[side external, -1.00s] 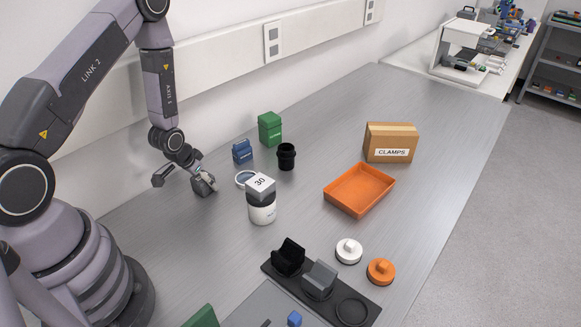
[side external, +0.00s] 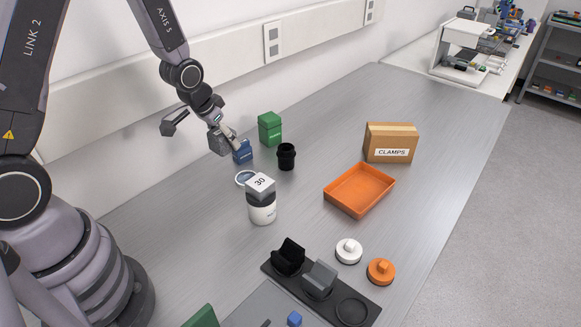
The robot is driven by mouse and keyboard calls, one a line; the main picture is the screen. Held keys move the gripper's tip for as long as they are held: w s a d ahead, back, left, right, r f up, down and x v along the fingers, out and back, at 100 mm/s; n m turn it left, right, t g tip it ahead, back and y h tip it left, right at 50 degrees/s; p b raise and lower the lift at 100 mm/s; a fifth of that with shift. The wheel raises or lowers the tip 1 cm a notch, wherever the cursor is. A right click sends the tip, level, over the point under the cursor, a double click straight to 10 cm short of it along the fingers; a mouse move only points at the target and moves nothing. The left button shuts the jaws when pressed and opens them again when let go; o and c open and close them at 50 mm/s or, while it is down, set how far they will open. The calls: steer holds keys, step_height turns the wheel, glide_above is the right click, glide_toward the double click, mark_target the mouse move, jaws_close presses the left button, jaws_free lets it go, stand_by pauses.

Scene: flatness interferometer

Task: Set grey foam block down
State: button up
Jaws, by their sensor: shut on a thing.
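My gripper (side external: 229,133) is shut on a small dark grey block, which I take to be the grey foam block (side external: 217,143). It is held in the air at the left of the bench, at the near left of the small blue box (side external: 243,152). In this view the gripper partly overlaps the blue box; whether they touch I cannot tell. The fingertips are small and partly hidden against the block.
An orange tray (side external: 359,190) is farther right. Bare bench lies left of the jar.

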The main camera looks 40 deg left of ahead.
steer(key=s+d+m+h, duration=0.1)
steer(key=s+d+m, duration=0.3)
steer(key=d, duration=0.6)
steer(key=s+d+f+m+g+h, duration=0.1)
steer(key=s+d+m, duration=0.1)
steer(key=s+d, duration=0.6)
steer(key=s+d+m+h, duration=0.1)
steer(key=s+d+m, duration=0.2)
steer(key=d, duration=0.9)
glide_toward(364, 310)
steer(key=shift+w+d+f, duration=0.4)
steer(key=shift+w+f, duration=0.2)
steer(key=shift+w, duration=0.15)
steer(key=shift+w+d+f, duration=0.1)
steer(key=shift+f, duration=0.1)
steer(key=shift+w+d+f, duration=0.1)
steer(key=shift+f, duration=0.85)
steer(key=shift+w+d+f, duration=0.1)
steer(key=shift+f, duration=0.8)
steer(key=shift+f, duration=0.2)
